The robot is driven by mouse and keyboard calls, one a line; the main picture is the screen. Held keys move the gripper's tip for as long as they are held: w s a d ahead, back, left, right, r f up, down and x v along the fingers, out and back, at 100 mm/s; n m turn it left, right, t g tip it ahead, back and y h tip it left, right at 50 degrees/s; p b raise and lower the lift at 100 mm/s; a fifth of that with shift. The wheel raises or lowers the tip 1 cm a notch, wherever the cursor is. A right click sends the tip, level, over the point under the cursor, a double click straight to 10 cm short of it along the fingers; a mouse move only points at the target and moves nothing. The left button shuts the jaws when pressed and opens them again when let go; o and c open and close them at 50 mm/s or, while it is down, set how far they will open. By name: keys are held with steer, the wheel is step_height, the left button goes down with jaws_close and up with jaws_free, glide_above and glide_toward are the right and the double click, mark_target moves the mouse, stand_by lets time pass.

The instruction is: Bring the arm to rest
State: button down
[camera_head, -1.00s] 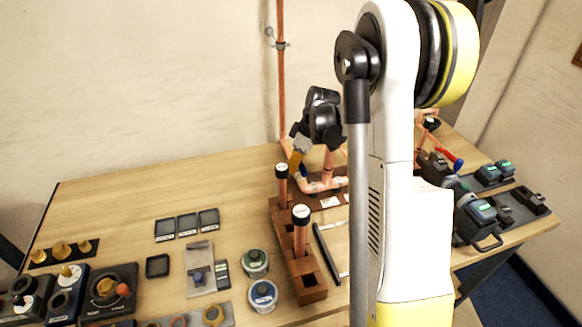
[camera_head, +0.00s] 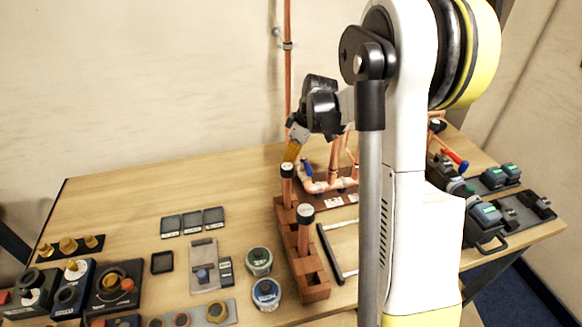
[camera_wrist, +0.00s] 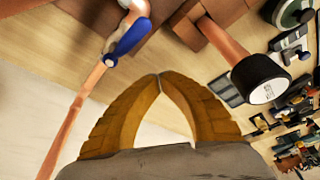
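My gripper (camera_head: 291,156) is at the end of my arm, over the back of the workbench. In the wrist view its two yellow fingers (camera_wrist: 160,77) meet at the tips, with nothing between them. In the head view the fingertips appear just above a dark-capped copper tube (camera_head: 287,186) standing in a brown wooden rack (camera_head: 312,283). A clear gap cannot be judged. In the wrist view a dark-capped tube (camera_wrist: 262,80) is right of the fingers, apart from them. A blue-handled valve (camera_wrist: 127,38) on copper pipe is to the left.
A copper pipe assembly (camera_head: 325,185) stands behind the rack, partly hidden by my arm. A vertical wall pipe (camera_head: 287,60) rises behind. Two round tins (camera_head: 259,261) are left of the rack. Power tools (camera_head: 487,214) lie at the right. The bench's back left (camera_head: 130,195) is clear.

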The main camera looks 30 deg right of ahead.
step_height(320, 180, up, 5)
steer(key=d, duration=0.2)
steer(key=s+a+r+m+h+b, duration=0.1)
steer(key=s+a+r, duration=0.1)
steer(key=s+a, duration=0.15)
steer(key=s+a+r+m+b, duration=0.1)
steer(key=s+a+r, duration=0.15)
steer(key=a, duration=0.25)
steer(key=s+a+f+m+t+b, duration=0.2)
steer(key=s+a, duration=0.3)
steer(key=s, duration=0.3)
steer(key=s+a+f+m+t+h+b, duration=0.1)
steer(key=s+a+f+m+t+b, duration=0.1)
steer(key=s+a, duration=0.4)
steer(key=s+f+m+b, duration=0.1)
steer(key=s+f+b, duration=0.1)
steer(key=s, duration=0.1)
steer(key=shift+a, duration=0.2)
